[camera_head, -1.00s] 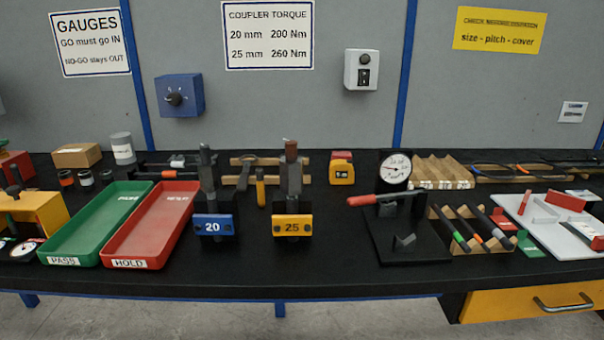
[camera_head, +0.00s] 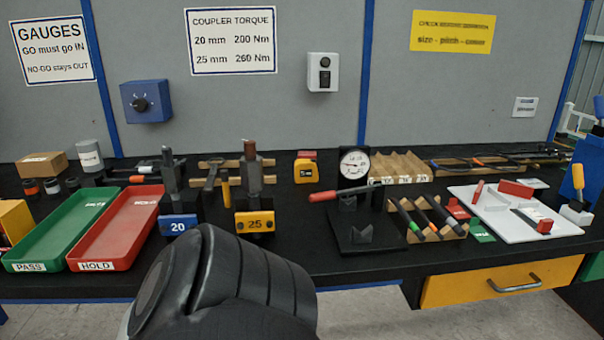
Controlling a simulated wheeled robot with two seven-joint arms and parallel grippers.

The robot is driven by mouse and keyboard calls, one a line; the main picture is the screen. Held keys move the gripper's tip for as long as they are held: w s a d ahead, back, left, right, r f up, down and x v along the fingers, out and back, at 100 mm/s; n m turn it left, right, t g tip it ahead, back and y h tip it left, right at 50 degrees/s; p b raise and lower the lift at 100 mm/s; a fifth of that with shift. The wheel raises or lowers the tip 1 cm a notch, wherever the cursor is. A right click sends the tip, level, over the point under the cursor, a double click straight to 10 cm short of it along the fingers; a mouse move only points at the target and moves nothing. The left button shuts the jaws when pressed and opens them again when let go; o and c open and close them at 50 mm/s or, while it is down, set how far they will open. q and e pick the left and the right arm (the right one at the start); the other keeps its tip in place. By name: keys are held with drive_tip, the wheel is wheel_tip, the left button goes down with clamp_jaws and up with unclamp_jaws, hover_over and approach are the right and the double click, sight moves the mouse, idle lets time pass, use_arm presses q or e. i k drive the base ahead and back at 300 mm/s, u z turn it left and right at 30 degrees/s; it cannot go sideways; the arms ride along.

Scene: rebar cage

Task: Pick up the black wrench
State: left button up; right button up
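A dark wrench-like tool (camera_head: 211,177) lies on a wooden rest, behind and between the two blocks marked 20 and 25; it looks like the black wrench, but it is small and partly hidden here. A longer dark tool with an orange part (camera_head: 142,170) lies to its left, behind the trays. A red-handled tool (camera_head: 340,192) rests across the black gauge stand (camera_head: 372,238). A large black rounded part of my own arm fills the bottom centre-left. Neither gripper shows, so nothing can be seen in their hold.
A green PASS tray (camera_head: 35,262) and a red HOLD tray (camera_head: 90,258) lie at the left. The blue 20 block (camera_head: 178,226) and yellow 25 block (camera_head: 255,222) carry upright bars. A tape measure (camera_head: 306,172) sits behind. Bare black bench shows along the front edge.

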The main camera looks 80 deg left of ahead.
sight(210, 179)
drive_tip(key=z, duration=0.05)
drive_tip(key=k, duration=1.25)
drive_tip(key=u, duration=0.1)
